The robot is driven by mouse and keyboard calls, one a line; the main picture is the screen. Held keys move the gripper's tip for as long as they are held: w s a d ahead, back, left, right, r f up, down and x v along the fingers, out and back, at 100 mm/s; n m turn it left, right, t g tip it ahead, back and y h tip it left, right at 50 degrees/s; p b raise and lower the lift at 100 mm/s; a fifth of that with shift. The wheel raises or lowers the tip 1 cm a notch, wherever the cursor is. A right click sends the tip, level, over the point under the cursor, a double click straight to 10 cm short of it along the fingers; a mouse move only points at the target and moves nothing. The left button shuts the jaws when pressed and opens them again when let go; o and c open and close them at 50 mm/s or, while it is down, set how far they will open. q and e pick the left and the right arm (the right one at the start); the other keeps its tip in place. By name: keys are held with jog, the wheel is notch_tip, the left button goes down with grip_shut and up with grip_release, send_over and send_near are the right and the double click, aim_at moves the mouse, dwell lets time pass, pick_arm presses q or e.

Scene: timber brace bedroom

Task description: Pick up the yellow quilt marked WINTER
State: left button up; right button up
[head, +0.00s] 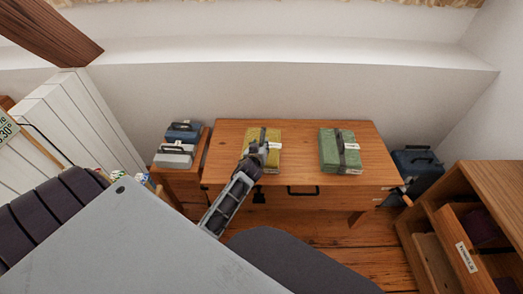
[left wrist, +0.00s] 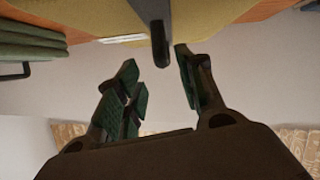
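The yellow quilt (head: 272,159) lies folded on the left half of the wooden table, with a dark strap and handle and a white label whose writing is too small to read. My left gripper (head: 256,150) is over its near left part and hides some of it. In the left wrist view the yellow quilt (left wrist: 85,18) fills the top, with its dark handle (left wrist: 160,45) hanging toward the fingers. My left gripper (left wrist: 160,80) is open there, with the handle's end near the gap between the fingertips and nothing held. My right gripper is not in view.
A green folded quilt (head: 330,150) lies to the right on the table (head: 300,135). Blue and grey bundles (head: 173,158) sit on a small stand at left. A blue case (head: 418,168) is on the floor at right, by a wooden drawer unit (head: 490,185). A wall stands behind.

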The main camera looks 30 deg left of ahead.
aim_at(261, 141)
pick_arm(q)
jog(key=shift+a+x, duration=0.15)
jog(key=shift+x, duration=0.7)
jog(key=shift+a+x, duration=0.15)
jog(key=shift+x, duration=0.7)
jog(key=shift+w+a+f+b, duration=0.15)
jog(key=shift+w+b, duration=0.15)
jog(key=shift+w, duration=0.2)
jog(key=shift+w+a, duration=0.1)
jog(key=shift+w, duration=0.1)
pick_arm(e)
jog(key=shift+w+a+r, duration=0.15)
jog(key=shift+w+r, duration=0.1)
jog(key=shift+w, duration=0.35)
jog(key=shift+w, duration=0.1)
pick_arm(q)
jog(key=shift+c, duration=0.7)
grip_shut()
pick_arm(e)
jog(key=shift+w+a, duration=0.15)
